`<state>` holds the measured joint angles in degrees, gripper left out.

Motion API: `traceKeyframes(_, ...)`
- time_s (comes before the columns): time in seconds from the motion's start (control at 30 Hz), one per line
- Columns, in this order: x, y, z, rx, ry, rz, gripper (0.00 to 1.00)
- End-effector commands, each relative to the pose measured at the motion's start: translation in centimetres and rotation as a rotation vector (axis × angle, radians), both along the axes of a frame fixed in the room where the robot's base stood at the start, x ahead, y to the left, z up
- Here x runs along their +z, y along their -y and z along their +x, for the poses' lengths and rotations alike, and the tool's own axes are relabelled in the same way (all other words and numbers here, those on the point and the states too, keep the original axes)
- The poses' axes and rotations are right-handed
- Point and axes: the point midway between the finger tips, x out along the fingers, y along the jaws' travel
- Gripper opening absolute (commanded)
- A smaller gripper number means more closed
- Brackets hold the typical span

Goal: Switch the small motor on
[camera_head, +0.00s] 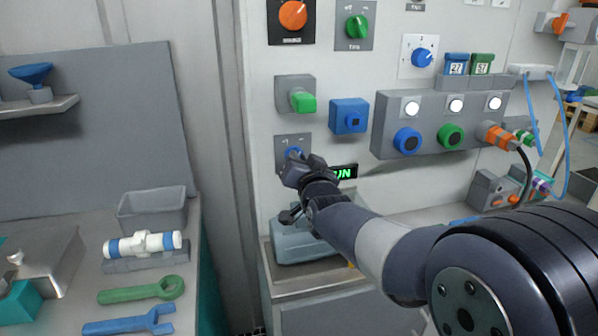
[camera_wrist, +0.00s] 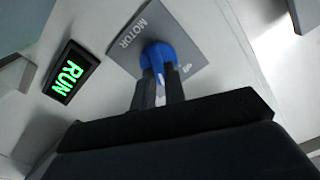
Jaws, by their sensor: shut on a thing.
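The motor switch is a blue knob (camera_head: 294,152) on a grey plate (camera_head: 281,142) low on the wall panel. In the wrist view the plate (camera_wrist: 192,38) reads MOTOR, and the blue knob (camera_wrist: 156,50) sits between my fingers. My gripper (camera_head: 297,161) is shut on this knob; the fingers (camera_wrist: 158,84) lie on either side of it. They hide part of the knob and some of the plate's markings. A black sign (camera_head: 344,172) beside the plate is lit green; in the wrist view the sign (camera_wrist: 71,72) reads RUN.
Above are a green lever (camera_head: 303,102), a blue switch box (camera_head: 349,116), an orange knob (camera_head: 293,15) and a green knob (camera_head: 356,27). A grey connector box (camera_head: 388,134) juts out at right. A blue-grey housing (camera_head: 290,247) stands below my gripper.

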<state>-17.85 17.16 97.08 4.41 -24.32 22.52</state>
Motion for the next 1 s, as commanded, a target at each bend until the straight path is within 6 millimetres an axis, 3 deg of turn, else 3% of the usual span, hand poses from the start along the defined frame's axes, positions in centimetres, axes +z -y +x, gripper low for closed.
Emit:
traceKeyframes(0.7, -0.04, 0.05, 0.03, 0.0, -0.023, 0.075, 0.0)
traceKeyframes(0.73, -0.05, 0.05, 0.02, 0.0, -0.023, 0.075, 0.13)
traceKeyframes(1.0, -0.04, 0.04, 0.02, 0.0, -0.022, 0.073, 0.34)
